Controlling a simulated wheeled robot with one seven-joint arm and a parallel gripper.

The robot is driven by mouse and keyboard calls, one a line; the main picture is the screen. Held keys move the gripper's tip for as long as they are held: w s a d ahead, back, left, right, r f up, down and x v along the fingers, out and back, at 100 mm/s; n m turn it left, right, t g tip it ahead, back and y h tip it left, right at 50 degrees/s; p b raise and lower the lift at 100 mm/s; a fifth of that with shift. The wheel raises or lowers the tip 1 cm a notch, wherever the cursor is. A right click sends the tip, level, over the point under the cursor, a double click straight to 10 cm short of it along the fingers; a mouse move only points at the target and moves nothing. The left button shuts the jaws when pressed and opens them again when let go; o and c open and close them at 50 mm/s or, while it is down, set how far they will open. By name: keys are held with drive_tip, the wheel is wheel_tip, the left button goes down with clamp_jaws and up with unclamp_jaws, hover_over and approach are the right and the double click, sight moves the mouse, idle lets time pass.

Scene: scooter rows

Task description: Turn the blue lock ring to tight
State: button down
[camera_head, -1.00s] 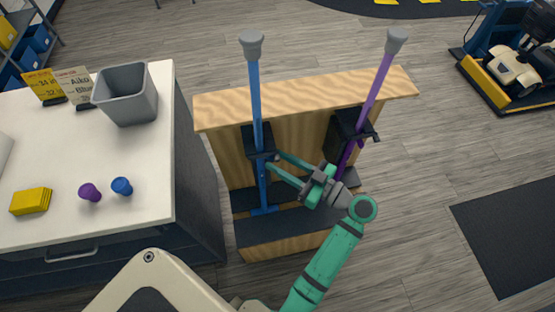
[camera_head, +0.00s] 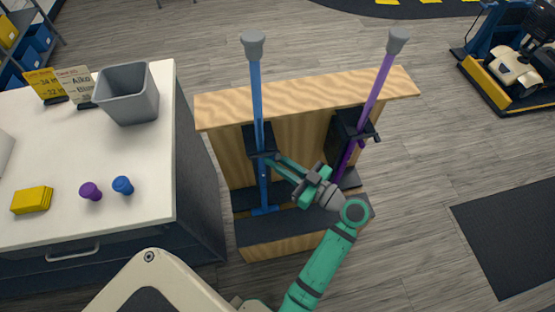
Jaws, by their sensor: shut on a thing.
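A blue pole (camera_head: 258,100) with a grey cap stands nearly upright in a black clamp (camera_head: 259,140) on the wooden stand. My gripper (camera_head: 269,163) comes in from the right with its green fingers at the blue pole, just below the clamp. It is shut on the blue lock ring there. The fingertips and clamp mostly hide the ring, so its tight or loose mark cannot be read. A purple pole (camera_head: 375,95) leans to the right in a second black clamp (camera_head: 352,127), apart from my gripper.
A white-topped counter (camera_head: 60,135) on the left holds a grey bin (camera_head: 128,95), two sign cards, a purple knob (camera_head: 91,191), a blue knob (camera_head: 123,185) and a yellow block (camera_head: 32,200). Floor to the right of the wooden stand (camera_head: 300,100) is open, with a dark mat (camera_head: 510,235).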

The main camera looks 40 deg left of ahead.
drive_tip(key=shift+s+m+t, duration=0.3)
drive_tip(key=shift+m+t, duration=0.25)
drive_tip(key=shift+t, duration=0.3)
drive_tip(key=shift+s+m+t, duration=0.3)
drive_tip(key=shift+m+t, duration=0.25)
drive_tip(key=shift+t, duration=0.3)
drive_tip(key=c, duration=1.8)
unclamp_jaws()
drive_tip(key=shift+w, duration=0.1)
drive_tip(key=shift+o, duration=0.2)
drive_tip(key=s+d, duration=0.2)
drive_tip(key=d, duration=0.8)
drive_tip(key=shift+s+d, duration=0.15)
drive_tip(key=shift+d, duration=0.2)
